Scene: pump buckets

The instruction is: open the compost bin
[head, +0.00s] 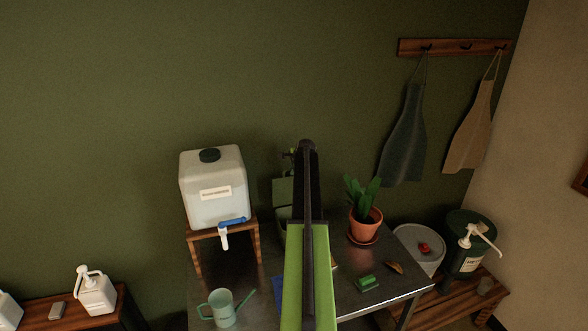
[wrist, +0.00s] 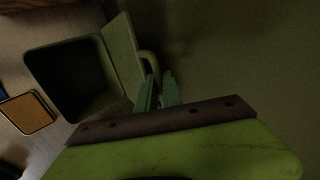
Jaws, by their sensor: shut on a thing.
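The compost bin is a green box with a dark open inside. In the wrist view the bin (wrist: 66,45) is at the upper left, and its lid (wrist: 121,58) stands up along its right side. A curved handle (wrist: 152,62) is on the lid's outer face. My gripper (wrist: 160,80) is shut on this handle, its two green fingers at the handle's lower end. In the head view the raised lid (head: 283,191) shows just left of my arm, which hides much of the bin (head: 283,213).
On the dark table stand a water container (head: 212,185) on a wooden stand, a watering can (head: 222,308), a potted plant (head: 365,223) and a green brush (head: 367,283). A square brown-topped item (wrist: 28,112) lies beside the bin. The green wall is close behind.

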